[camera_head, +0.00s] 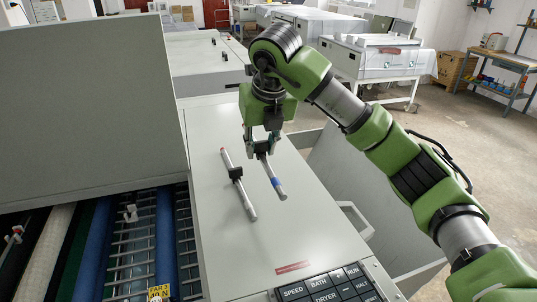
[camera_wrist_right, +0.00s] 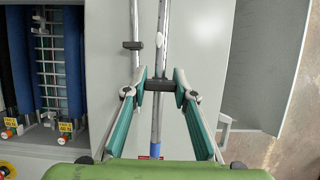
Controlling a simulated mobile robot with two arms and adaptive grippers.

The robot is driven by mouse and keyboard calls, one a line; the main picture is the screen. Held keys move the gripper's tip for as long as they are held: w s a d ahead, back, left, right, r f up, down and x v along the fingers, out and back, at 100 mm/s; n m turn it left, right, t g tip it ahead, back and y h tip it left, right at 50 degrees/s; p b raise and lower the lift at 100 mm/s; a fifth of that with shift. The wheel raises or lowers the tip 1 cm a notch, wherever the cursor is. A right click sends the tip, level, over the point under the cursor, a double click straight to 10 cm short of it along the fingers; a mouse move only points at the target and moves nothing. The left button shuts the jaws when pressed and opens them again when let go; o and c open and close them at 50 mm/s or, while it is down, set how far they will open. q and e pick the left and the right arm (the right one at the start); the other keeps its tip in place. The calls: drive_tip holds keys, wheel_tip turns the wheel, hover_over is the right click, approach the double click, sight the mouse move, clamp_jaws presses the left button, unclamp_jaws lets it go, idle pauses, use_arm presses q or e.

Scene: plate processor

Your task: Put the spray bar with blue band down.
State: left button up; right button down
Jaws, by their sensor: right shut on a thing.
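The spray bar with blue band (camera_head: 277,183) is a thin grey bar with a blue ring near its front end. My right gripper (camera_head: 261,149) is shut on it from above, at its black middle block. In the wrist view the block (camera_wrist_right: 160,85) sits between the green-sided fingers (camera_wrist_right: 160,87), and the bar runs lengthwise between them. I cannot tell whether the bar touches the grey lid (camera_head: 225,265) or hangs just above it. A second spray bar (camera_head: 246,202) with a black block and a reddish far end lies on the lid to the left. My left gripper is not in view.
An upright grey panel (camera_head: 90,110) stands left of the lid, beside the open roller bay (camera_head: 130,250). A button panel (camera_head: 325,287) is at the front. A handle (camera_head: 357,218) sticks out on the right. The lid's front part is clear.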

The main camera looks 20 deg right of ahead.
drive_tip(key=w+d+f+p, duration=0.1)
drive_tip(key=w+d+f, duration=0.1)
drive_tip(key=f, duration=0.1)
drive_tip(key=w+d+f+p, duration=0.2)
drive_tip(key=w, duration=0.1)
drive_tip(key=shift+w+d+f, duration=0.15)
drive_tip(key=shift+d+f, duration=0.25)
drive_tip(key=shift+w+d+f, duration=0.1)
drive_tip(key=shift+w+f, duration=0.05)
drive_tip(key=shift+f, duration=0.1)
drive_tip(key=shift+w+d+f+p, duration=0.1)
drive_tip(key=shift+w+f+p, duration=0.05)
drive_tip(key=shift+f+p, duration=0.15)
drive_tip(key=f+p, duration=0.2)
drive_tip(key=shift+w+d+f, duration=0.1)
drive_tip(key=shift+d+f, duration=0.1)
drive_tip(key=shift+f, duration=0.15)
drive_tip(key=shift+f+p, duration=0.25)
drive_tip(key=shift+p, duration=0.05)
drive_tip(key=shift+f, duration=0.1)
drive_tip(key=shift+a, duration=0.1)
